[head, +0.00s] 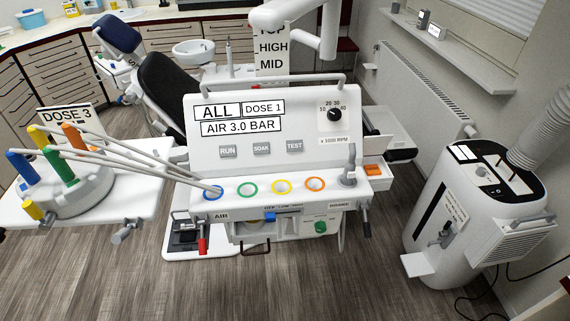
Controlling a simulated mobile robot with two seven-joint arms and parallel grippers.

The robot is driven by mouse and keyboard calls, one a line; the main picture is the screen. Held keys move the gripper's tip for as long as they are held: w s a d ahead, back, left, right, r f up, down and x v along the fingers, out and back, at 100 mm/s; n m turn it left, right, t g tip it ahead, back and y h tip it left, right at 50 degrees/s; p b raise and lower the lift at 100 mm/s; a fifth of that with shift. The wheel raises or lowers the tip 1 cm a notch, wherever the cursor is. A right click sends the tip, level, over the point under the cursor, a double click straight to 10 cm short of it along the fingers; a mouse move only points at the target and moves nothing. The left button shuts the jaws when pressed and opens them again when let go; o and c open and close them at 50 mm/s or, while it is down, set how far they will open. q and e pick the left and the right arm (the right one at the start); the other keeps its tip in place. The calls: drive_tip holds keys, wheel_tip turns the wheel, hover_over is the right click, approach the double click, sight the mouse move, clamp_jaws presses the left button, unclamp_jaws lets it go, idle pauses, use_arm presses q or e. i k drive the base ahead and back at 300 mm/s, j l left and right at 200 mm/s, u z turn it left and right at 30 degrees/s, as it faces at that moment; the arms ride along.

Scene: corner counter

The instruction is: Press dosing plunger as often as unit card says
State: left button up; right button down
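The white dental unit (228,164) stands in the middle, its panel facing me. Its cards read "ALL" (217,112), "DOSE 1" (263,108) and "AIR 3.0 BAR" (240,128). Another card, "DOSE 3" (67,116), stands behind the holder on the left tray. A grey upright part with a round base (348,178) sits at the right end of the unit's ledge. A grey spouted fitting (445,237) is on the front of the white machine at the right. I cannot tell which of these, if either, is the dosing plunger. Neither gripper is in view.
A left tray (140,187) bears a holder (80,195) with coloured handpieces; hoses run from it to the unit. RUN (227,151), SOAK (261,149) and TEST (294,146) buttons sit above coloured rings. The white machine (425,205) stands right. Floor (330,285) in front is clear.

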sight(373, 169)
drive_tip(key=l+u, duration=0.25)
drive_tip(key=l, duration=0.45)
drive_tip(key=l+u, duration=0.2)
drive_tip(key=l, duration=0.55)
drive_tip(key=l+u, duration=0.25)
drive_tip(key=l, duration=0.45)
drive_tip(key=k, duration=0.1)
